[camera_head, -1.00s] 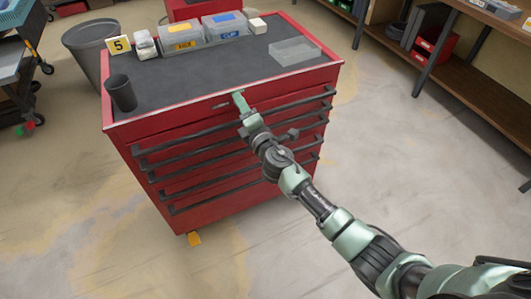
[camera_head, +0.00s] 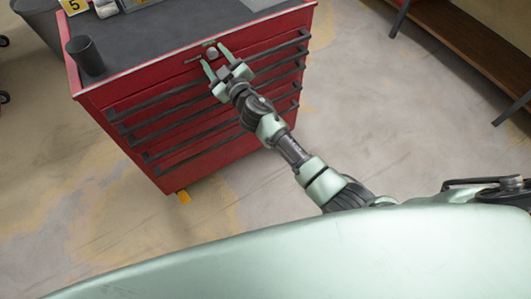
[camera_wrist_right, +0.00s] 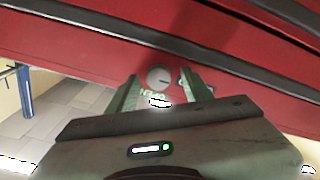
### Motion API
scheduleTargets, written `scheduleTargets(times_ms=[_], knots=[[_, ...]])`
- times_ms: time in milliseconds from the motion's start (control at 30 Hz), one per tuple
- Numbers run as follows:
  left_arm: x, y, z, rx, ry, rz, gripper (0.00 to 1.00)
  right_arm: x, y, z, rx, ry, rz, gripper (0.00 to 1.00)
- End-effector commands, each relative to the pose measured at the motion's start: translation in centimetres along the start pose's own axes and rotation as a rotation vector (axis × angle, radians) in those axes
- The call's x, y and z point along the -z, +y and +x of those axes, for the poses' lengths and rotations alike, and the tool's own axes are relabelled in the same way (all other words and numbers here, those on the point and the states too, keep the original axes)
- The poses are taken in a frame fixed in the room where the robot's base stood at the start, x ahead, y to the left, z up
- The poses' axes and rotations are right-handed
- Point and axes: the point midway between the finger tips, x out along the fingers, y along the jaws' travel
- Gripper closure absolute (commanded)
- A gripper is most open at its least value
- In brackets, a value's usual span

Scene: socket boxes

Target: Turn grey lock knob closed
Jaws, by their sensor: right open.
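The grey lock knob (camera_head: 212,54) is a small round knob on the red front of the tool cabinet (camera_head: 160,95), just below the top edge. My left gripper is not in view.
Several dark drawer handles (camera_head: 160,117) run across the cabinet front below the knob. A dark cup (camera_head: 86,56) stands on the cabinet top at the left. A wooden shelf (camera_head: 465,45) stands at the right. The floor between is clear.

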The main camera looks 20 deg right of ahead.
Motion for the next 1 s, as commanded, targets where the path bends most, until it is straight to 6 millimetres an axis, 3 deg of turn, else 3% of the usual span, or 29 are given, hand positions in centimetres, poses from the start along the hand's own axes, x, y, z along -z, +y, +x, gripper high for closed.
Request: scheduleTargets(times_ms=[167, 567, 1000], knots=[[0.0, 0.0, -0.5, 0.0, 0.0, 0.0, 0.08, 0.1, 0.1, 0.0, -0.001, -0.001, 0.202, 0.5], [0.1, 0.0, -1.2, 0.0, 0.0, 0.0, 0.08, -0.1, 0.1, -8.2, 0.0, -0.001, 0.21, 0.5], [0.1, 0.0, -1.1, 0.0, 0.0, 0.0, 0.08, -8.5, -2.5, -9.7, 0.028, -0.172, 0.224, 0.5]])
